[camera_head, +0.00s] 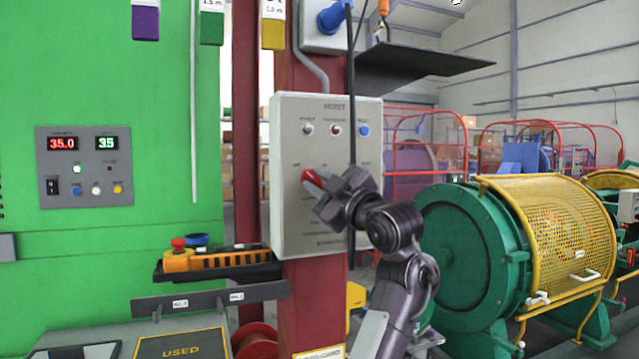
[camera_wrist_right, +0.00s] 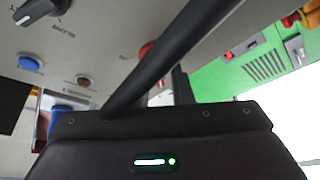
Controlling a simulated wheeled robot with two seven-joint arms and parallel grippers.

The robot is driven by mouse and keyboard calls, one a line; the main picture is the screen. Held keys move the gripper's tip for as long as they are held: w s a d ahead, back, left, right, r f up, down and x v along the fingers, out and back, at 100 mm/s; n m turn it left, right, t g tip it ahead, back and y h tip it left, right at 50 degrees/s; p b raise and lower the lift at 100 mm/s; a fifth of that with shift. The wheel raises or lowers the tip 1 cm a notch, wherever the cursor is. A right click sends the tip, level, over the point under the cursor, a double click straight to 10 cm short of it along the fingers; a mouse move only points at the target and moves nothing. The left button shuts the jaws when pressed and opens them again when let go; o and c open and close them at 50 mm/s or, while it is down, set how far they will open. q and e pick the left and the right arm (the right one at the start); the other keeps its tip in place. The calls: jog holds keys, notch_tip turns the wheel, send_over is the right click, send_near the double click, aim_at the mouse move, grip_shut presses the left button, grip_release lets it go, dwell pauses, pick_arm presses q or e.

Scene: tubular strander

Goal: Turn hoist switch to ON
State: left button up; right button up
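The grey hoist panel (camera_head: 325,115), headed HOIST, is mounted on a red post. Its red switch handle (camera_head: 312,178) is tilted, with its visible end toward the upper left; the small labels around it are too blurred to read surely. My right gripper (camera_head: 325,196) is at the handle's lower right, against or very close to it, and hides part of it. Whether its fingers grip the handle cannot be told. In the right wrist view, a red part (camera_wrist_right: 148,49) shows partly behind a black bar or cable. My left gripper is not in view.
A black cable (camera_head: 351,90) hangs before the panel, close to my right gripper. Indicator lamps (camera_head: 336,129) line the panel's top. An orange pendant (camera_head: 180,260) lies on a black shelf to the left. A green and yellow machine (camera_head: 470,250) stands to the right.

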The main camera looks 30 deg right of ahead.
grip_shut()
